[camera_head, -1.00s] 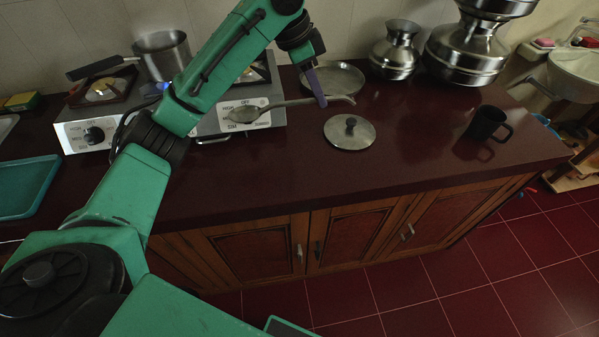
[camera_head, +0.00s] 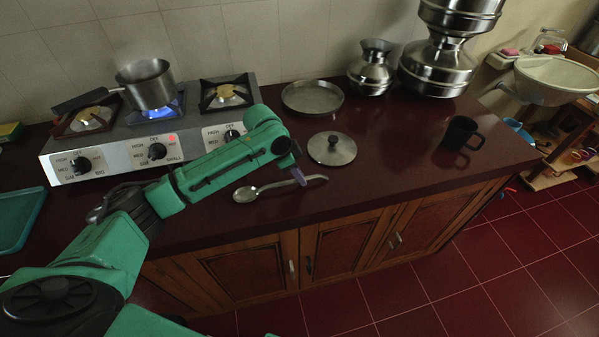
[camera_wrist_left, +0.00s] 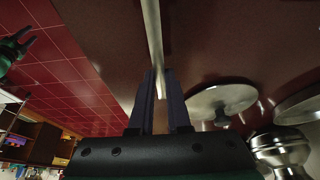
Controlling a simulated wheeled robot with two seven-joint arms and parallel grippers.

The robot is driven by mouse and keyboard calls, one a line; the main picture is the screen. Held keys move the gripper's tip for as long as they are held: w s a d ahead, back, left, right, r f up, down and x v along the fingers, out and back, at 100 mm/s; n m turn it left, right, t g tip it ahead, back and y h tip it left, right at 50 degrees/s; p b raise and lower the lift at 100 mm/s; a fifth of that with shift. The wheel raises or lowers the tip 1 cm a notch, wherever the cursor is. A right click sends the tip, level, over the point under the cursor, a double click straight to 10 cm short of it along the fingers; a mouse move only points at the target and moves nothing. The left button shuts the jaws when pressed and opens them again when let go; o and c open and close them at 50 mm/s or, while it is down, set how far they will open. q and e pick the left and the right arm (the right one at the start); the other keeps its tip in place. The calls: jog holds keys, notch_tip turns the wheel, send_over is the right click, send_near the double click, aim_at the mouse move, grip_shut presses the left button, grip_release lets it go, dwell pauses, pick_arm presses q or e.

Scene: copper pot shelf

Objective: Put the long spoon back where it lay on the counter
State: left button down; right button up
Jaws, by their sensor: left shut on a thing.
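The long metal spoon (camera_head: 268,187) is over the front part of the dark red counter (camera_head: 370,195), its bowl toward the left and its handle toward the right. It is low, at or just above the surface; I cannot tell if it touches. My left gripper (camera_head: 299,177) is shut on the handle near its right end. In the left wrist view the handle (camera_wrist_left: 153,40) runs up from between the fingertips (camera_wrist_left: 160,85). My right gripper (camera_wrist_left: 28,38) shows small at that view's left edge, its dark fingers apart and empty.
A round lid (camera_head: 332,150) lies just behind the spoon, with a shallow pan (camera_head: 312,98) behind it. The stove (camera_head: 120,150) carries a saucepan (camera_head: 148,85) over a lit burner. A black mug (camera_head: 461,133) stands at right. The counter's front edge is close to the spoon.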

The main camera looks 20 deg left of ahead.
pick_arm(q)
jog(key=c, duration=0.9)
grip_release()
jog(key=shift+f, duration=0.1)
jog(key=shift+a+r+b, duration=0.1)
jog(key=shift+r+b, duration=0.1)
jog(key=shift+b, duration=0.7)
jog(key=v, duration=0.2)
jog(key=b+v, duration=0.1)
jog(key=v, duration=0.1)
jog(key=shift+w, duration=0.2)
jog(key=v, duration=1)
jog(key=shift+b, duration=0.4)
